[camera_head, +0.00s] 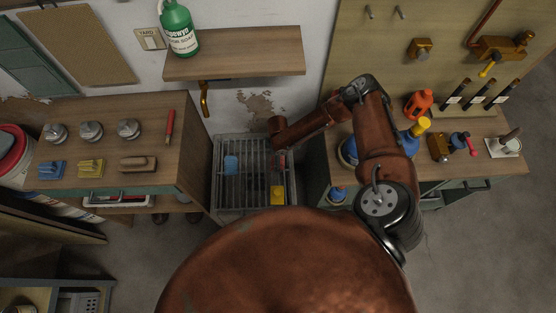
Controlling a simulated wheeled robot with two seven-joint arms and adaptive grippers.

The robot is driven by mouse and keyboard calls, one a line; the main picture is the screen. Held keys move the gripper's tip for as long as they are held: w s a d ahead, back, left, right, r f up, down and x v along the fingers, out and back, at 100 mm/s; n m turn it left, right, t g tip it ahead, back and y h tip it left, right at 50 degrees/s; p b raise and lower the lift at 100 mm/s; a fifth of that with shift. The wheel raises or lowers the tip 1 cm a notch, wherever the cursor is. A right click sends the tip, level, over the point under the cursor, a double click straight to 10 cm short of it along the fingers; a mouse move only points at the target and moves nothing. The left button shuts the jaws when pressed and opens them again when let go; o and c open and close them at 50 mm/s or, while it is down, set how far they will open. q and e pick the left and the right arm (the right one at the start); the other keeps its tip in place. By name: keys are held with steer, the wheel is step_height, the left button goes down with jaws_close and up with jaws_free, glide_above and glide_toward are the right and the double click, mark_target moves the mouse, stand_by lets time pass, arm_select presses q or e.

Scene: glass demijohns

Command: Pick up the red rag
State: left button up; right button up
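No red rag can be made out for certain. A small red strip (282,160) shows inside the grey slatted crate (214,185), just below the end of my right arm; it is too small and partly covered to tell whether it is cloth. My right arm reaches in from the right and bends over to the left. Its end, with the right gripper (278,139), is over the crate's back right part. The fingers are hidden, so I cannot tell whether they are open or shut. My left gripper is not in view.
The crate also holds a light blue item (231,165) and a yellow item (277,195). A wooden workbench (100,145) with brushes and a red-handled tool (170,127) stands left. A wall shelf (240,52) with a green bottle (179,28) is behind. A cluttered bench (480,165) stands right.

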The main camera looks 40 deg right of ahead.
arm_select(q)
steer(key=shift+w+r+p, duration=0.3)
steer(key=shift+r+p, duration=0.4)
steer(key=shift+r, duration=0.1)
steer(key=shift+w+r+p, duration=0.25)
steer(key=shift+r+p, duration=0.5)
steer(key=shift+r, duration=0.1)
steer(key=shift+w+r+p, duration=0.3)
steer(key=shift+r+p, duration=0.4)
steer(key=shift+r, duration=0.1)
arm_select(e)
steer(key=s+d+r, duration=0.6)
steer(key=s+r, duration=0.3)
steer(key=s, duration=0.3)
steer(key=shift+s+r, duration=0.15)
steer(key=shift+s, duration=0.05)
